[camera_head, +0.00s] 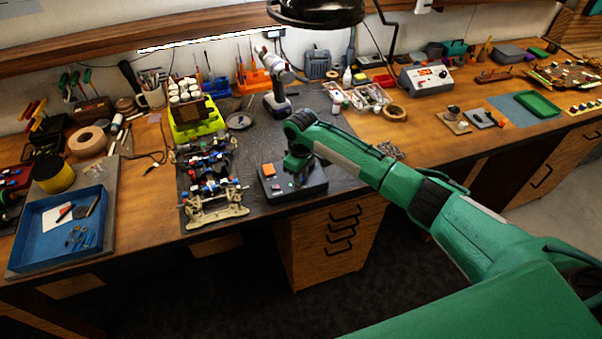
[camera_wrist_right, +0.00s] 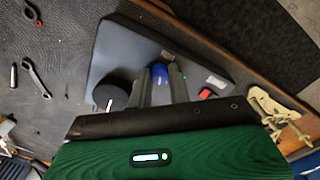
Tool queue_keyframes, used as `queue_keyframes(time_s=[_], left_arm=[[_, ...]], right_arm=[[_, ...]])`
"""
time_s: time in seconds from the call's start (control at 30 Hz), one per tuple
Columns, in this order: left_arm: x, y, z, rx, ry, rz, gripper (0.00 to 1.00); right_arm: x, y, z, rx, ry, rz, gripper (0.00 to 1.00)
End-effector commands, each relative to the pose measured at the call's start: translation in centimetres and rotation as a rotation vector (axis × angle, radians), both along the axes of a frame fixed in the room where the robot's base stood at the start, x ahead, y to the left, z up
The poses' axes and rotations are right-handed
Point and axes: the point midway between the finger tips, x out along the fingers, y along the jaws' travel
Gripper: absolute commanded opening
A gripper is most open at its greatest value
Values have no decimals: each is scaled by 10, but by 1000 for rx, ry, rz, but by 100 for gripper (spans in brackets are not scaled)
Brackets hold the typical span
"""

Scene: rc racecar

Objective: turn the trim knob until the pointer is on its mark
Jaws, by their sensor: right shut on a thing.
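A dark control box (camera_head: 311,188) lies near the front edge of the bench, and its sloped face fills the middle of the wrist view (camera_wrist_right: 117,50). My right gripper (camera_wrist_right: 161,80) is over the box, shut on a small blue knob (camera_wrist_right: 159,72) standing between its two fingers. It also shows from above in the head view (camera_head: 297,164). The fingers partly hide the knob; I cannot make out its pointer or mark. Beside it is a larger black round knob (camera_wrist_right: 111,95) with a white line. My left gripper is not in view.
A red part (camera_wrist_right: 205,93) and a light label (camera_wrist_right: 216,82) show in the wrist view. A car chassis (camera_head: 215,207) lies left of the box. Dark mat is free behind it.

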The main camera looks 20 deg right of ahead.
Motion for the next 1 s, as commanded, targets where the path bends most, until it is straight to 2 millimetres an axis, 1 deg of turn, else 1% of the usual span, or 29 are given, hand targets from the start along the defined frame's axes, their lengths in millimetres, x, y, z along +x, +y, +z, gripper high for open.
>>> queue_keyframes(time_s=[0.1,0.33,0.83,0.87,0.9,0.97,1.0], left_arm=[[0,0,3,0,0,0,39],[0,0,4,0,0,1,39],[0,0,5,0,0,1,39],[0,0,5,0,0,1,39],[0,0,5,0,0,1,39],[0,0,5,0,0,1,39],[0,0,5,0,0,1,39]], right_arm=[[1,1,2,1,-2,65,0],[1,0,1,1,-2,146,0],[1,0,1,1,-3,169,0],[1,0,1,1,-3,169,21],[1,0,1,1,-3,169,29],[1,0,1,1,-2,169,41],[1,0,1,1,-2,169,41]])
